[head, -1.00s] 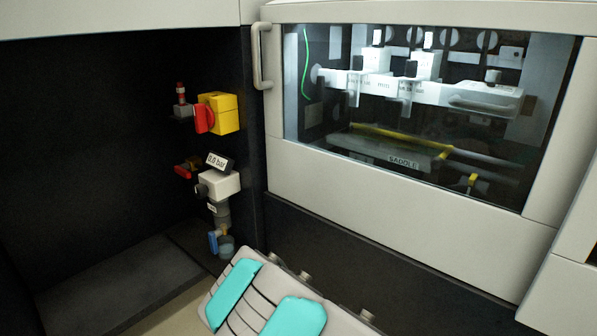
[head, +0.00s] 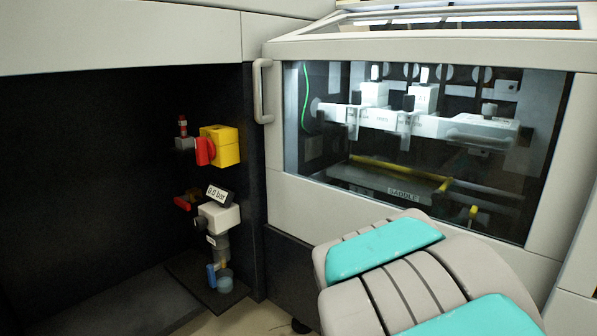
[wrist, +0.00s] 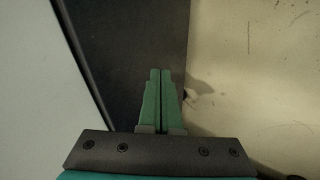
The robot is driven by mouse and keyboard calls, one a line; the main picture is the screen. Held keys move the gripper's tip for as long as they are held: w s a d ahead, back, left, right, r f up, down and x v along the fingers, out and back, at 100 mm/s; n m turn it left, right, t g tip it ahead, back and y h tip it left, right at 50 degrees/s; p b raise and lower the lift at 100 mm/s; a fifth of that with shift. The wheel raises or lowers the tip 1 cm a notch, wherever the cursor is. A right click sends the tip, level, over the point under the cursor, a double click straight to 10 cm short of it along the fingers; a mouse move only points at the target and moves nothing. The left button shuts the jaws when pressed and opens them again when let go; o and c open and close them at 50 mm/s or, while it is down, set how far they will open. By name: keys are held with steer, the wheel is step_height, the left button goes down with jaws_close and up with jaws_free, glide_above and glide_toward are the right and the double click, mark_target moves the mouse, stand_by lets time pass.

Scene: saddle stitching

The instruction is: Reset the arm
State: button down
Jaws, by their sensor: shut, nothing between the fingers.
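My gripper (wrist: 159,78) shows in the wrist view with its two green fingers together and nothing between them. It points at a dark panel, with a white surface to the left and a beige floor to the right. In the head view my grey and teal arm fills the lower right, in front of the machine's lower panel. The gripper itself is hidden from the head view.
The stitching machine (head: 410,235) has a closed window and a handle (head: 262,92). Left of it, in a dark recess, are a yellow box with a red switch (head: 220,146), a gauge reading 0.0 bar (head: 217,193) and a blue valve (head: 212,275). The recess's left side is empty.

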steer(key=s+a+r+m+g+y, duration=0.2)
steer(key=s+m+g, duration=0.2)
steer(key=s, duration=1.1)
steer(key=s+a+r+m+g+y, duration=0.25)
steer(key=s+m, duration=0.25)
steer(key=s, duration=1)
step_height(320, 180, up, 13)
steer(key=g+p, duration=0.1)
steer(key=p, duration=1.1)
steer(key=shift+s+d+h+p, duration=0.25)
steer(key=shift+s+h+p, duration=0.1)
steer(key=shift+s+h, duration=0.1)
